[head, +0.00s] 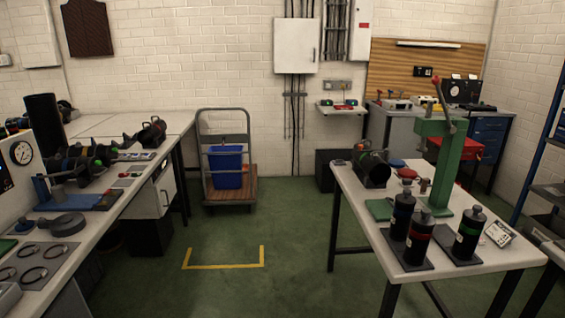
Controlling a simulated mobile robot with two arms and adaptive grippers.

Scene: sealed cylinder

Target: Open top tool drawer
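A blue cabinet front (490,132) under the grey workbench (400,113) at the back right looks like a set of drawers. They look shut, but it is small and far off. A red box or chest (463,148) is in front of it, and the green press partly covers this red box. I cannot tell for sure which of these holds the top tool drawer. Neither of my grippers is in view.
A white table (355,205) with a green press (437,165) and black cylinders stands at the right. A long bench (115,200) runs along the left. A trolley (230,196) carries a blue bin (226,168). The green floor (275,220) between is clear.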

